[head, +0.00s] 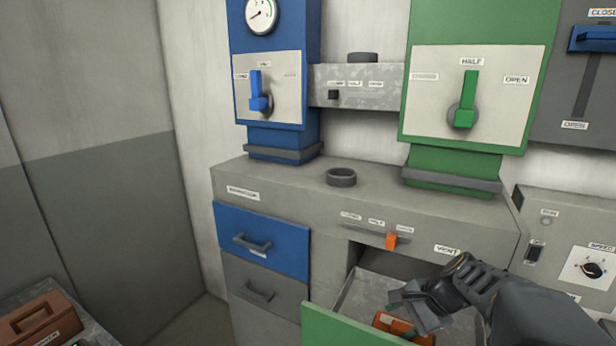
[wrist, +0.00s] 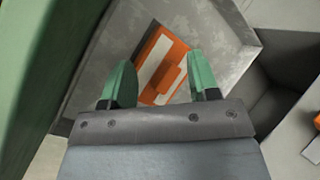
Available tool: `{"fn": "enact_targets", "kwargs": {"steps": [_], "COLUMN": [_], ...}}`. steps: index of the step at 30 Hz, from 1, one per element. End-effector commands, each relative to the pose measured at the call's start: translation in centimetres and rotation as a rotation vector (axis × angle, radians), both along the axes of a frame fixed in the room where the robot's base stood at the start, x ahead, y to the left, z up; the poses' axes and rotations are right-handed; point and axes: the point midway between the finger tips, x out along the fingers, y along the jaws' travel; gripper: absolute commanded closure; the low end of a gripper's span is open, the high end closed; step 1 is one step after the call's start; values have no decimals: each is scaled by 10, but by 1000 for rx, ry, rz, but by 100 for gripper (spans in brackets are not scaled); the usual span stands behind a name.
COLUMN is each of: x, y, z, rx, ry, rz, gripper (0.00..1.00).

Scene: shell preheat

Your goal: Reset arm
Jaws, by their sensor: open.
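My gripper (head: 398,307) is over the open green-fronted drawer (head: 333,325) at the lower middle of the head view. In the wrist view my gripper (wrist: 163,82) has its two green fingers spread apart with nothing held between them. An orange and white block (wrist: 165,65) lies on the grey drawer floor just beyond the fingertips. It also shows as an orange object (head: 394,325) in the head view, partly hidden by my gripper. I cannot tell how high my fingertips are above it.
A blue drawer (head: 262,240) and a grey drawer (head: 258,285) are shut on the left. An orange slider (head: 391,241) sits on the counter front. Blue (head: 257,92) and green (head: 466,110) levers are on the panels above. A brown box (head: 38,320) stands at lower left.

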Motion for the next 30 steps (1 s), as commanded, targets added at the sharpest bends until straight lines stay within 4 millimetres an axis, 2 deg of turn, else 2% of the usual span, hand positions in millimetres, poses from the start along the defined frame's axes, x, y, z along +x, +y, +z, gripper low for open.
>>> {"fn": "enact_targets", "kwargs": {"steps": [1, 3, 7, 10, 21, 25, 30], "x": [-5, -9, -17, -27, -98, -110, -114], "y": [24, 44, 74, 88, 54, 47, 44], "z": [24, 38, 64, 83, 103, 103, 102], "rx": [-120, -254, -446, -563, -813, -855, -868], "ry": [-92, -205, -402, -527, -523, -506, -498], "rz": [132, 273, 490, 626, 928, 976, 992], "gripper": [45, 45, 45, 45, 45, 45, 45]}}
